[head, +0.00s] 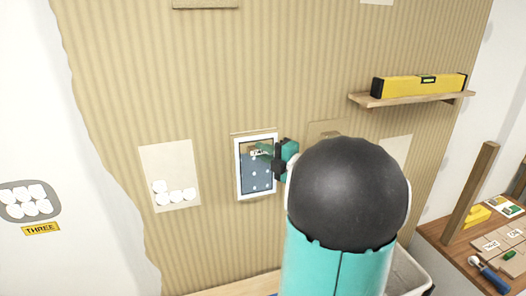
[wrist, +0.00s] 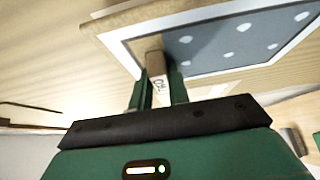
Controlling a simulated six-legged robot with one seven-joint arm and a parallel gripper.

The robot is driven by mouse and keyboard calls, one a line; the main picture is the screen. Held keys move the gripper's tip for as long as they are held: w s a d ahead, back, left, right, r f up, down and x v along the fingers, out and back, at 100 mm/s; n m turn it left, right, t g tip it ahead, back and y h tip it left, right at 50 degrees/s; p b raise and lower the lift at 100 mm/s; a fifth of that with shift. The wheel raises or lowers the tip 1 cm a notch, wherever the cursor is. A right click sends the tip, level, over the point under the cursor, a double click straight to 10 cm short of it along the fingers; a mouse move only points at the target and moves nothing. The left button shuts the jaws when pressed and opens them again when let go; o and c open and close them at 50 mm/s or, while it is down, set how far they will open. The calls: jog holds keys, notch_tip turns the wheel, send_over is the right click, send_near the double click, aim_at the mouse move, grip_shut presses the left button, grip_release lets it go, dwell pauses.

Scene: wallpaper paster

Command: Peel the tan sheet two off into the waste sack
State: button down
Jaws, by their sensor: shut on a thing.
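My gripper (head: 259,150) is at the upper part of a white-bordered, blue-grey panel with white dots (head: 263,180) on the wall. In the wrist view my gripper (wrist: 158,88) is shut on a narrow tan tab (wrist: 154,60) with dark lettering, partly hidden between the fingers. The tab lies in front of the dotted panel (wrist: 225,40). A tan edge (wrist: 125,17) shows along the panel's border. I cannot tell how much tan sheet hangs from the tab. A pale bin-like rim (head: 413,270), perhaps the waste sack, shows low behind my arm, mostly hidden.
A cream panel with white shapes (head: 170,175) is left of the dotted one. A tan sheet (head: 326,129) is partly hidden by my arm. A shelf (head: 412,98) holds a yellow level (head: 420,84). A bench (head: 450,240) with a post and tools stands at right.

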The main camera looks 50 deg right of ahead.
jog(key=shift+s+a, duration=0.25)
jog(key=shift+s, duration=0.25)
jog(key=shift+s+a, duration=0.15)
jog(key=shift+s, duration=0.15)
jog(key=shift+s+a, duration=0.2)
jog(key=shift+s, duration=0.1)
jog(key=shift+s+a, duration=0.15)
jog(key=shift+s, duration=0.15)
jog(key=shift+s+a, duration=0.1)
jog(key=shift+s, duration=0.1)
jog(key=s+a, duration=0.3)
jog(key=s, duration=0.3)
jog(key=shift+a, duration=0.15)
dwell(0.5)
dwell(0.7)
